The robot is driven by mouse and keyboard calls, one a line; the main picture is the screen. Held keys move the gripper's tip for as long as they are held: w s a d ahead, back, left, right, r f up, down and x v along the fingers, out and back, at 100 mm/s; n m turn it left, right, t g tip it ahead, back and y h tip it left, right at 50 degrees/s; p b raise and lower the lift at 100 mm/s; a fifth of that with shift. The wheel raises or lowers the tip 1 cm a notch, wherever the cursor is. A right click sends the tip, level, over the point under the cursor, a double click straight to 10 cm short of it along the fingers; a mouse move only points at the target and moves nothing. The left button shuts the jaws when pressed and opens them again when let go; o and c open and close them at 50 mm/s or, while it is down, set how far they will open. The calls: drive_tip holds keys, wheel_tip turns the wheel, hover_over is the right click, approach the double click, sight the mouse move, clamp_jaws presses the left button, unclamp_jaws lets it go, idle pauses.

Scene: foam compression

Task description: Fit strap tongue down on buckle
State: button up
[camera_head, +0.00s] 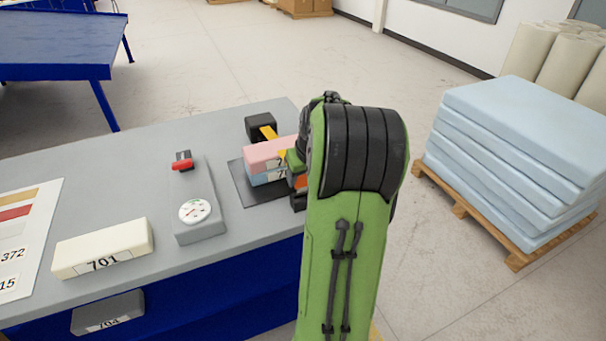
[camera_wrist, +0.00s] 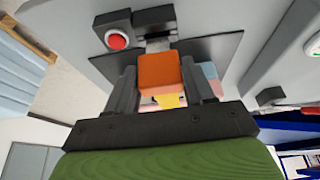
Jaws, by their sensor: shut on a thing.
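My gripper (camera_wrist: 160,68) is shut on an orange block (camera_wrist: 159,74), apparently the strap tongue. The yellow strap (camera_wrist: 171,101) shows just below it in the wrist view. In the head view the orange block (camera_head: 301,182) shows only as a sliver beside my arm, and the yellow strap (camera_head: 268,132) leaves a black box and runs over the pink foam (camera_head: 269,154) on blue foam (camera_head: 266,174). In the wrist view a black block with a grey metal part (camera_wrist: 158,43), perhaps the buckle, lies just beyond the orange block. I cannot tell whether they touch. My arm hides this area in the head view.
The foam sits on a dark plate (camera_head: 241,188) on the grey table (camera_head: 140,155). A red button (camera_wrist: 118,39) stands beside the black block. A grey gauge unit (camera_head: 195,211) and a white block marked 701 (camera_head: 102,248) stand left. Blue foam slabs (camera_head: 525,150) are stacked right.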

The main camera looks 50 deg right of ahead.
sight(304, 185)
drive_tip(key=shift+f, duration=0.15)
drive_tip(key=shift+f+b, duration=1.6)
drive_tip(key=shift+f, duration=0.3)
drive_tip(key=o, duration=1.1)
drive_tip(key=shift+r, duration=0.1)
drive_tip(key=p+v, duration=0.2)
drive_tip(key=v, duration=0.1)
drive_tip(key=p+v, duration=0.2)
drive_tip(key=v, duration=0.1)
drive_tip(key=w+p+v, duration=0.1)
drive_tip(key=p+v, duration=0.2)
drive_tip(key=shift+s+d+r, duration=0.1)
drive_tip(key=shift+d+r, duration=0.1)
drive_tip(key=shift+r, duration=0.35)
